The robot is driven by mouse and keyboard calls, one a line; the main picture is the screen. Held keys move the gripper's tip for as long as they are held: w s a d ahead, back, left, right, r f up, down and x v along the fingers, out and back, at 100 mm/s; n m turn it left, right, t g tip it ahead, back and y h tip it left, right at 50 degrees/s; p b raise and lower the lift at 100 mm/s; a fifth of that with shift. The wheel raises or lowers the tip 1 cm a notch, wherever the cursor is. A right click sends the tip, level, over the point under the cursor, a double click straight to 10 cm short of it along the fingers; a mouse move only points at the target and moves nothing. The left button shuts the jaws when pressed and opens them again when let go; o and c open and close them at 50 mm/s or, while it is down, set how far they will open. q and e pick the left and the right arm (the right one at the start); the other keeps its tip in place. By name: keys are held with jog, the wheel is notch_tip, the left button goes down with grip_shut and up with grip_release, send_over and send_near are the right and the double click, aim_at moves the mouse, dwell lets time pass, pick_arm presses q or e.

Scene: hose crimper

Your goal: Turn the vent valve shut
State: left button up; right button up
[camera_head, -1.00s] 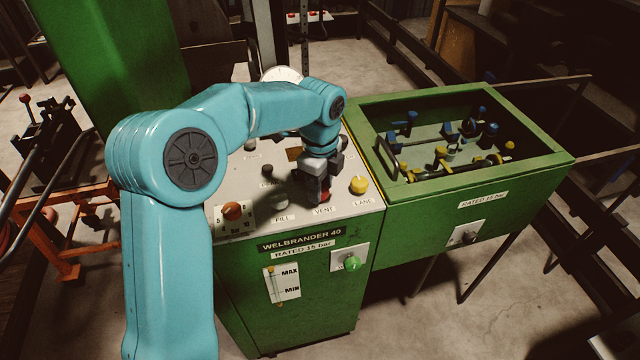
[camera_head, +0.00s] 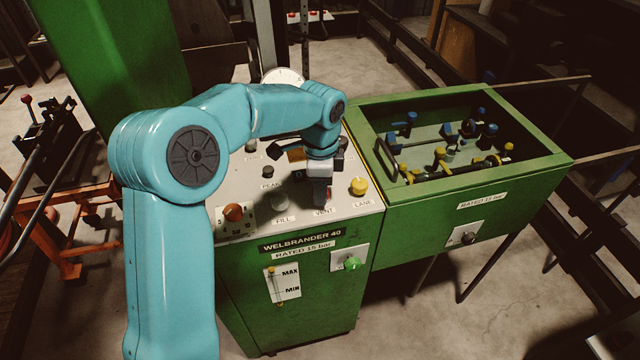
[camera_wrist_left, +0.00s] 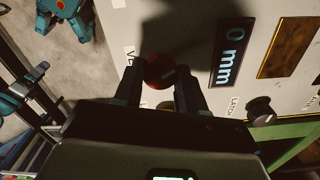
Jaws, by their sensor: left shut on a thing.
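The vent valve is a round dark red knob (camera_wrist_left: 158,72) with a pale mark on it, seen in the left wrist view. It sits on the pale top panel beside a partly hidden label. My left gripper (camera_wrist_left: 161,84) has one finger on each side of the knob and is shut on it. In the head view my left gripper (camera_head: 318,192) points down at the panel just behind the VENT label (camera_head: 324,211), and it hides most of the knob there. My right gripper is not in view.
A yellow LANE knob (camera_head: 359,186) stands right of the gripper. A green knob (camera_head: 352,263) is on the cabinet front. An open green tank (camera_head: 470,182) adjoins at right.

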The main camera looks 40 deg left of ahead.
pick_arm(q)
jog(key=n, duration=1.2)
dwell(0.7)
jog(key=o, duration=1.1)
jog(key=shift+c, duration=0.2)
jog(key=shift+r, duration=0.1)
notch_tip(320, 180, up, 16)
jog(key=p, duration=0.2)
